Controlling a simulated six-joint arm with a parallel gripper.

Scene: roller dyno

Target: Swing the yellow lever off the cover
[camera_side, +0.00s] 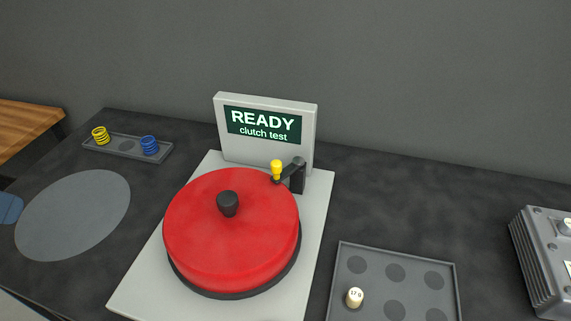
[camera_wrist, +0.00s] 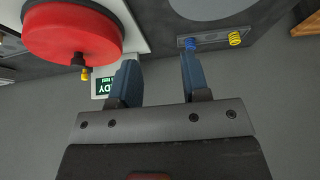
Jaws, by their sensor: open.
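The yellow lever (camera_side: 277,168) shows as a yellow knob on a dark arm that reaches from a black post at the back right of the dyno over the rim of the red cover (camera_side: 205,243). The cover is round, with a black knob on top, and sits on a light grey base plate. In the wrist view, the yellow knob (camera_wrist: 84,76) hangs at the edge of the red cover (camera_wrist: 70,38). My gripper (camera_wrist: 157,75) is open, with nothing between its blue fingers, and is apart from the lever. In the side view, only a blue bit shows at the left edge.
A display (camera_side: 264,124) reading "READY clutch test" stands behind the cover. A small tray (camera_side: 126,148) holds yellow and blue springs at the left. A tray with round recesses (camera_side: 341,270) holds one cream piece (camera_side: 355,297). A grey ribbed unit (camera_side: 545,262) stands far right.

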